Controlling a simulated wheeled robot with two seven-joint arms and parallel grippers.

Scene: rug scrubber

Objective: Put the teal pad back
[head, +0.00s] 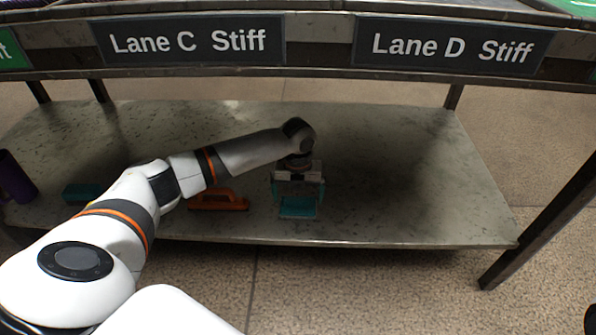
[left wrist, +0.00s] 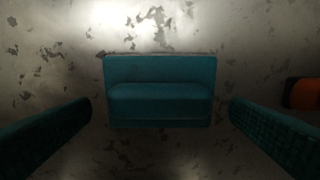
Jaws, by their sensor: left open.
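A teal pad (head: 298,208) lies on the lower metal shelf, near its front edge and below the Lane C and Lane D signs. In the left wrist view the teal pad (left wrist: 160,75) is a block with a raised lower part, lying flat and centred. My left gripper (head: 299,197) points down over it. Its two fingers (left wrist: 159,105) are open, one on each side of the pad, with clear gaps. The pad is not gripped. Its height below the fingertips is hard to tell. My right gripper does not show.
An orange-handled tool (head: 218,203) lies left of the pad, partly behind my arm. Another teal block (head: 75,192) and a purple item (head: 15,178) are farther left. The shelf (head: 420,190) is bare on the right. The upper shelf edge with lane signs (head: 455,47) runs above.

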